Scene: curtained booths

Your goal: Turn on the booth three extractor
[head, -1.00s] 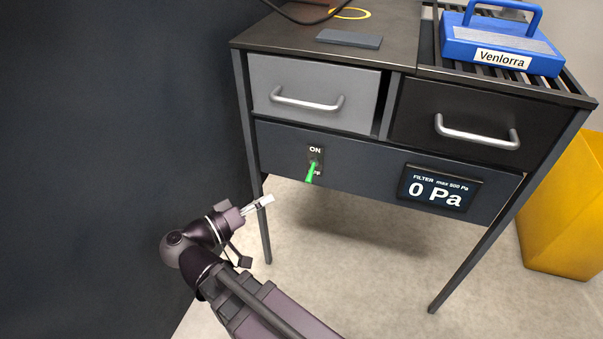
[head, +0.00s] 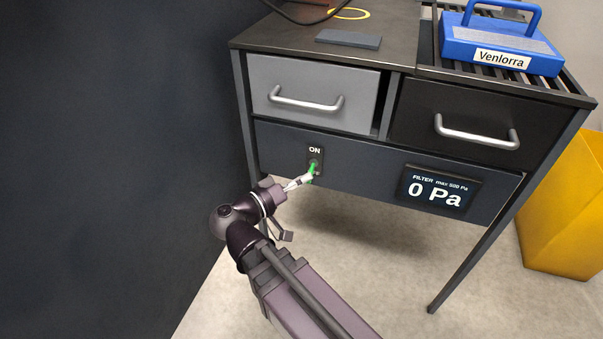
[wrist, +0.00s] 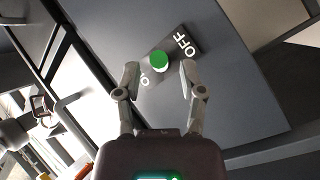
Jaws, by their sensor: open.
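The extractor switch is a green toggle lever (head: 312,170) on a dark plate in the grey front panel (head: 380,180) below the drawers. ON is printed above it; the lower label is covered by my gripper in the head view. The lever points down and outward. My gripper (head: 306,179) is at the lever in the head view. In the wrist view the lever's green tip (wrist: 158,60) lies between the two fingers of my gripper (wrist: 158,80), which are apart. OFF shows on the plate (wrist: 180,48). I cannot tell whether a finger touches the lever.
A display (head: 438,192) right of the switch reads FILTER max 500 Pa, 0 Pa. Grey (head: 300,95) and black (head: 455,125) drawers with handles sit above. A blue Venlorra device (head: 500,45) stands on the slatted top. A yellow bin (head: 565,215) is at the right; a dark curtain (head: 110,150) at the left.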

